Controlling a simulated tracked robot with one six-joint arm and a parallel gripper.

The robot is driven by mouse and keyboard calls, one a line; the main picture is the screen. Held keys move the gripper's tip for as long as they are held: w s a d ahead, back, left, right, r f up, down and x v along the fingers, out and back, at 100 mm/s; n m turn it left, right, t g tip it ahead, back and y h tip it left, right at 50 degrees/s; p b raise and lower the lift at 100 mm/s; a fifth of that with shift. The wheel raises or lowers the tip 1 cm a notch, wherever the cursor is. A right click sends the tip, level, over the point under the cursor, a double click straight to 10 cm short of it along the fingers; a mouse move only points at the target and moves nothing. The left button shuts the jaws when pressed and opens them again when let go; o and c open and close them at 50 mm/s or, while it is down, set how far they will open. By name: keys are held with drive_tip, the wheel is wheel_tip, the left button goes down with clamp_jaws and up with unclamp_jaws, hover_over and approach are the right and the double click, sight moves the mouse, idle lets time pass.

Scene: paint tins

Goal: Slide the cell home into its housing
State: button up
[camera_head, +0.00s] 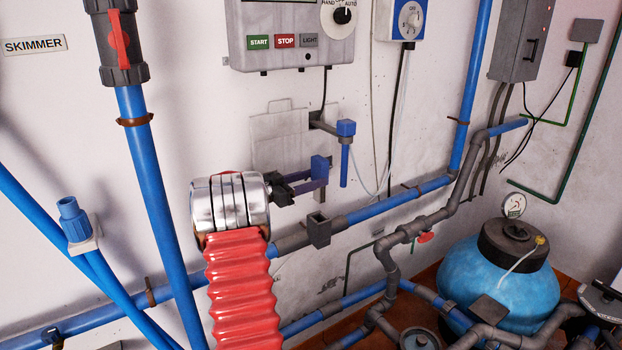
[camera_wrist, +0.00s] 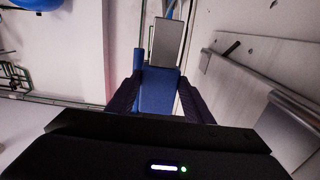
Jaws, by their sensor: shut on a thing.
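My gripper (camera_head: 308,182) reaches right from a silver wrist and is shut on a blue block, the cell (camera_head: 320,164). In the wrist view the cell (camera_wrist: 158,92) sits between the two dark fingers (camera_wrist: 160,100). A grey square box with a dark opening, seemingly the housing (camera_head: 318,231), sits in the blue pipe run below the gripper. The cell appears above it and apart from it. A grey rectangular piece (camera_wrist: 167,42) shows beyond the cell in the wrist view; I cannot tell whether it is the housing.
A blue fitting with a hanging tube (camera_head: 346,130) is at the end of a grey wall arm, right of my gripper. A grey wall panel (camera_head: 280,135) is behind it. Blue pipes (camera_head: 400,198) cross below. A blue tank (camera_head: 495,275) stands lower right.

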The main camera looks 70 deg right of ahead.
drive_tip(key=shift+f, duration=2.5)
wheel_tip(320, 180, down, 7)
drive_tip(key=shift+r, duration=0.15)
idle(5.0)
